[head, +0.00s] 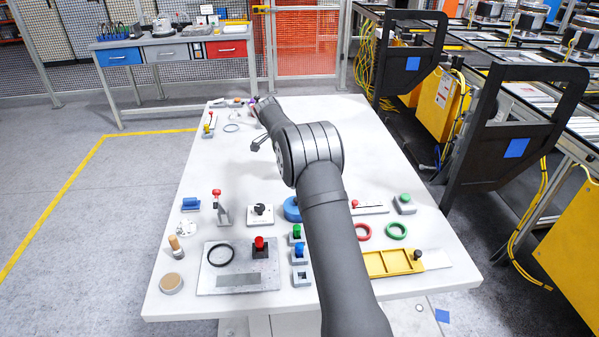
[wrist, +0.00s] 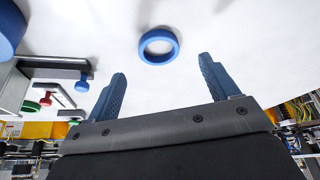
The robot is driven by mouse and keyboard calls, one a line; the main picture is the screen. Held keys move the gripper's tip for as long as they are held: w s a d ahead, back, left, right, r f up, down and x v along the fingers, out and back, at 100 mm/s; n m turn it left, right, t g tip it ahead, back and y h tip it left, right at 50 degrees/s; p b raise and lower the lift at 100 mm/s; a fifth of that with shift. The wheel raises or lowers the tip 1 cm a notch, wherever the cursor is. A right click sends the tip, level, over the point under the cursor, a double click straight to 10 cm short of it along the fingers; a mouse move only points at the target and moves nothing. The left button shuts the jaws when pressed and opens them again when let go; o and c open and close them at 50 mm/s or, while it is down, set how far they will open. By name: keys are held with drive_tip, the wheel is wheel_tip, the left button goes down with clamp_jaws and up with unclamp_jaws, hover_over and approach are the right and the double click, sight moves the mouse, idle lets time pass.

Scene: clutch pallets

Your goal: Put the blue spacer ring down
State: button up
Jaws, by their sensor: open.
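The blue spacer ring (wrist: 145,54) lies flat on the white tabletop in the wrist view, with bare table showing through its hole. My gripper (wrist: 162,70) has two blue ribbed fingers spread wide apart, with nothing between them. The ring shows just beyond the fingertips, roughly centred between them and apart from both. How high the fingers are above the table is hard to tell. In the head view my own arm covers much of the table's middle, and I cannot clearly make out the ring or the fingers there.
The white table (head: 190,165) has a blue round part (head: 291,209), a red ring (head: 363,232), a green ring (head: 397,231) and a yellow tray (head: 390,263). A grey plate (head: 210,278) holds a black ring. In the wrist view, knobbed fixtures (wrist: 60,72) stand left; table around the ring is clear.

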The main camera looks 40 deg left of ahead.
drive_tip(key=x, duration=0.5)
drive_tip(key=shift+d+f, duration=0.1)
drive_tip(key=shift+s, duration=0.1)
drive_tip(key=c, duration=1.1)
drive_tip(key=shift+c, duration=0.2)
